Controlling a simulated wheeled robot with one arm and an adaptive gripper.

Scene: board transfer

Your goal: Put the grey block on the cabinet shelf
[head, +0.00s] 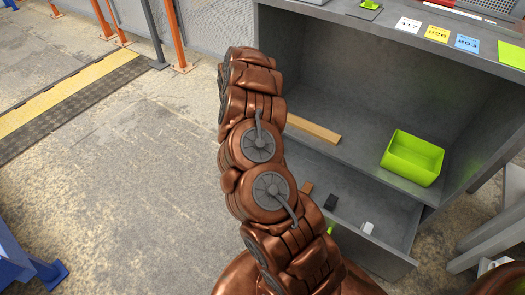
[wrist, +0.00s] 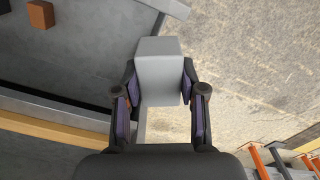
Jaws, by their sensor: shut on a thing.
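In the wrist view, my gripper (wrist: 160,82) is shut on the grey block (wrist: 160,62), a plain light-grey box held between the two dark fingers. Bare floor lies below and to the right of the block, and the cabinet's open drawer is to its left. In the head view, my copper-coloured arm hides the gripper and the block. The cabinet shelf (head: 350,118) is a grey open compartment right of my arm. A wooden strip (head: 313,129) lies near its left front, and a lime-green bin (head: 412,158) stands at its right front.
The open drawer (head: 385,212) juts out under the shelf, holding a brown block (head: 307,187), a dark block (head: 331,202) and a white block (head: 367,228). Numbered cards (head: 437,34) lie on the cabinet top. The shelf between strip and bin is clear. Orange posts stand at the back left.

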